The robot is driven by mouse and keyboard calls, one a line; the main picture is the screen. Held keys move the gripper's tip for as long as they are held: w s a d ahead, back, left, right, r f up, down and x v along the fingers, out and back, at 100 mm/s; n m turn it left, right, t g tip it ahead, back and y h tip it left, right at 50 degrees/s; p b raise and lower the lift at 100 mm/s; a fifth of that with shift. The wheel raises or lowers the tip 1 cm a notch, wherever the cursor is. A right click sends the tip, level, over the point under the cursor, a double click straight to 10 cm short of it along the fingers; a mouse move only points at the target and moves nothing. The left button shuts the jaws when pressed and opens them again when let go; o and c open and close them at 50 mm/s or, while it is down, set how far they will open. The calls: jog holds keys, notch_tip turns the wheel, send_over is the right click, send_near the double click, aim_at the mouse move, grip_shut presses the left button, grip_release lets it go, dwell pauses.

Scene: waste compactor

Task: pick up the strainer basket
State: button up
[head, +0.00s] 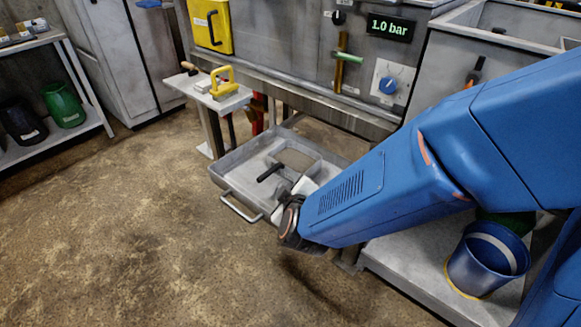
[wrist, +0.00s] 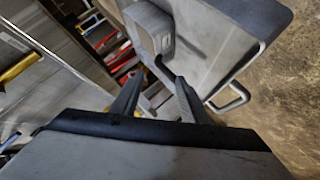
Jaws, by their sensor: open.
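A grey metal drip tray (head: 232,172) with a wire handle at its front sticks out below the machine. In it sits a small box-like insert with a brownish top (head: 297,158), which looks like the strainer basket; a black bar handle (head: 270,172) stands out beside it. In the wrist view the basket (wrist: 150,30) is a grey box with rounded corners, and its dark handle (wrist: 163,72) points towards my fingers. My gripper (wrist: 157,82) is open, its two fingers apart on either side of the handle's near end. Whether they touch it I cannot tell. In the head view my arm partly hides the tray's right side.
A small side table (head: 215,100) with a yellow-handled tool stands behind the tray. A blue bucket (head: 487,260) stands on a low platform at right. The machine front (head: 290,85) rises behind the tray. The floor at left is clear.

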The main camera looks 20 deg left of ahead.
aim_at(282, 168)
jog(key=x, duration=1.6)
jog(key=shift+w+a+f, duration=0.15)
jog(key=shift+w+f, duration=0.05)
jog(key=shift+w, duration=0.15)
grip_shut()
